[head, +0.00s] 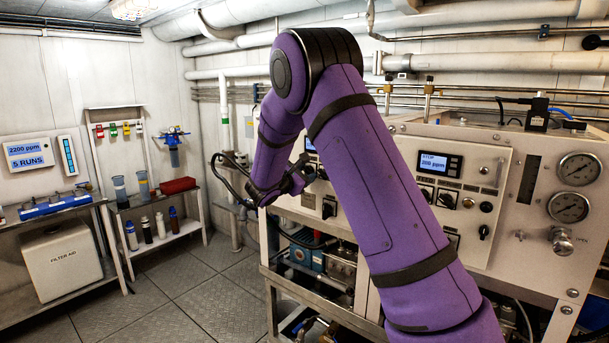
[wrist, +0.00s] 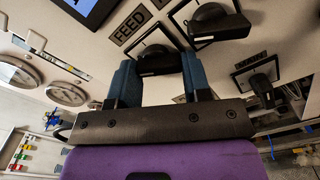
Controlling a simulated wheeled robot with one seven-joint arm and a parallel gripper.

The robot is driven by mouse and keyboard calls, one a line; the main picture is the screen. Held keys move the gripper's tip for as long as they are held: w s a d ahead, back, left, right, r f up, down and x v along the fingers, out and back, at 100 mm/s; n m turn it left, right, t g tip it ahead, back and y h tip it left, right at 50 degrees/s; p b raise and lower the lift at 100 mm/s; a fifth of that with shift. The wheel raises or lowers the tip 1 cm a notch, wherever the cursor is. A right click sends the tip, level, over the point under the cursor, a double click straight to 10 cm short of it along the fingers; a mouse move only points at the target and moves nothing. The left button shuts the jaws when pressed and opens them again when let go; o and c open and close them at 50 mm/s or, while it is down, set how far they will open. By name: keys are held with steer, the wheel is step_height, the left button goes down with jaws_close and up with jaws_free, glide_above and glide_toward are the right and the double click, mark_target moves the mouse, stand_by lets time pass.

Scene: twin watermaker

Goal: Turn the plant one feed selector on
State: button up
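In the wrist view, a black rotary selector (wrist: 158,60) sits on the pale panel beside a FEED label (wrist: 131,25). My gripper (wrist: 160,68) points at this selector, its two blue fingers apart, one on either side of the knob. I cannot tell whether the fingertips touch the knob. In the head view my gripper (head: 292,184) is at the left front of the machine panel, partly hidden by my purple arm. The arm also hides much of the left panel.
More black selectors (wrist: 212,20) and (wrist: 258,85) are close by on the panel. Round gauges (wrist: 67,94) and a display (wrist: 85,8) are to the left. In the head view a second panel (head: 470,200) is to the right. The floor (head: 190,300) at left is clear.

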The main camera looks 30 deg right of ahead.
steer(key=shift+m, duration=0.3)
steer(key=shift+c, duration=0.3)
steer(key=m, duration=1.1)
steer(key=shift+w+a, duration=0.1)
steer(key=shift+w, duration=0.1)
steer(key=shift+m, duration=0.3)
steer(key=o, duration=0.9)
steer(key=v, duration=1)
steer(key=shift+s+a+r, duration=0.1)
steer(key=shift+s+a, duration=0.05)
steer(key=shift+a, duration=0.2)
